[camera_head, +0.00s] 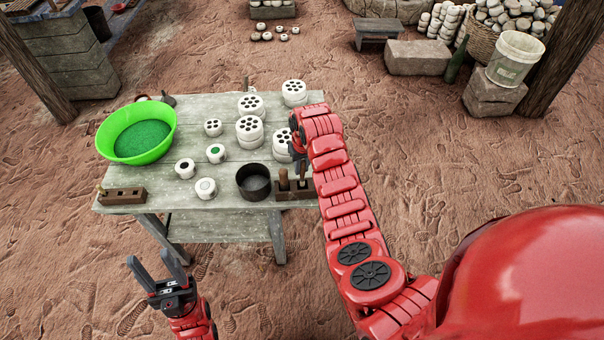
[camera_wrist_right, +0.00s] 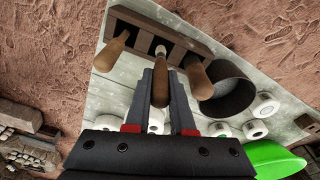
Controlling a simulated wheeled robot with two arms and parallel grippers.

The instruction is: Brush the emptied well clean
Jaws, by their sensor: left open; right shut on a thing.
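My right gripper (camera_wrist_right: 164,85) is shut on the middle wooden-handled tool (camera_wrist_right: 161,92) at the wooden rack (camera_wrist_right: 188,42). The tool has a pale collar; its lower end is hidden, so I cannot tell if it is a brush. In the head view the arm hides most of this gripper. Small white round blocks stand on the table: one with a dark top well (camera_head: 185,168), one with green in it (camera_head: 216,153), one with a pale grey top (camera_head: 205,188). Which well is the emptied one is unclear. My left gripper (camera_head: 150,258) is open and empty, in front of the table.
On the table (camera_head: 230,203) are a green bowl (camera_head: 112,146) of green grains, a dark round pot (camera_head: 254,184), several white blocks with many holes (camera_head: 249,131) and a small wooden holder (camera_head: 122,196). The rack (camera_head: 294,192) sits at the front right edge. Sandy ground surrounds the table.

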